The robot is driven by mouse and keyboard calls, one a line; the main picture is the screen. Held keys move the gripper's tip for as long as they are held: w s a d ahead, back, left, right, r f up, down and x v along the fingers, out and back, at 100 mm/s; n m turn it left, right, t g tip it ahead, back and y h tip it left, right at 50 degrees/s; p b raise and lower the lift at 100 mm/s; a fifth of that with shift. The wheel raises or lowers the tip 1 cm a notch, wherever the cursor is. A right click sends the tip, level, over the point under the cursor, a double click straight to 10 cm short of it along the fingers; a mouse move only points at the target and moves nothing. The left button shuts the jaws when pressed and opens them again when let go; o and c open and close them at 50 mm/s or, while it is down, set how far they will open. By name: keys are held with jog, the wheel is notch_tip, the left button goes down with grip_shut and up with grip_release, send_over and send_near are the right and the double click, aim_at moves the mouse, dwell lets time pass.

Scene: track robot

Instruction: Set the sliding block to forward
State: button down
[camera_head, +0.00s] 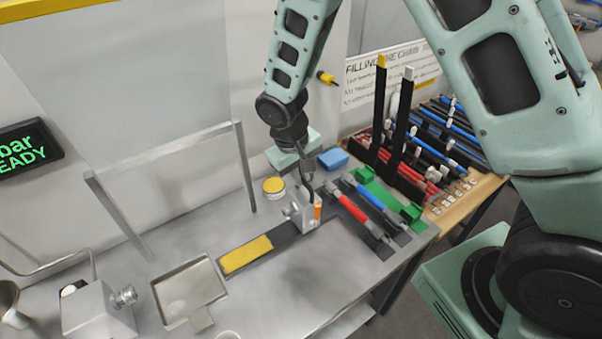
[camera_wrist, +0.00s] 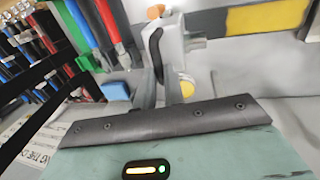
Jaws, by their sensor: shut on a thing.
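The sliding block (camera_head: 297,213) is a small light grey block with a knob on its left side and an orange part on its right. It stands upright at the right part of a dark rail (camera_head: 284,237), which has a yellow section (camera_head: 247,255) to its left. My gripper (camera_head: 308,192) reaches down from above and is shut on the sliding block. The block also shows in the wrist view (camera_wrist: 176,42), with a dark finger against it. The exact contact between fingers and block is partly hidden.
Red and blue bars (camera_head: 352,207) lie right of the block, beside green pieces (camera_head: 410,212). A blue box (camera_head: 333,158) and a yellow-topped round tin (camera_head: 273,186) stand behind. A metal frame (camera_head: 167,150) rises at back left. A shallow tray (camera_head: 189,291) lies front left.

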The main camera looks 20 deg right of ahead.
jog(key=s+a+b, duration=0.2)
jog(key=a, duration=1.2)
jog(key=shift+s, duration=0.35)
jog(key=shift+a, duration=0.15)
jog(key=c, duration=1.5)
grip_release()
jog(key=shift+a, duration=0.1)
jog(key=shift+r, duration=0.15)
jog(key=a+r+b, duration=0.1)
jog(key=r, duration=0.4)
jog(key=a+r+b, duration=0.1)
jog(key=r, duration=0.5)
jog(key=a+r+b, duration=0.1)
jog(key=r+b, duration=0.1)
jog(key=r, duration=0.4)
jog(key=shift+s, duration=0.4)
jog(key=s+d+f+n+y, duration=0.1)
jog(key=s+d+f, duration=0.2)
jog(key=s, duration=0.4)
jog(key=s+d+f+n+y+b, duration=0.1)
jog(key=s+d+f+n, duration=0.1)
jog(key=s, duration=0.5)
jog(key=s+d+f+n, duration=0.2)
jog(key=s+d+f, duration=0.2)
jog(key=s, duration=0.3)
jog(key=shift+s+d+y+b, duration=0.1)
jog(key=shift+d+y+b, duration=0.3)
jog(key=shift+d, duration=0.25)
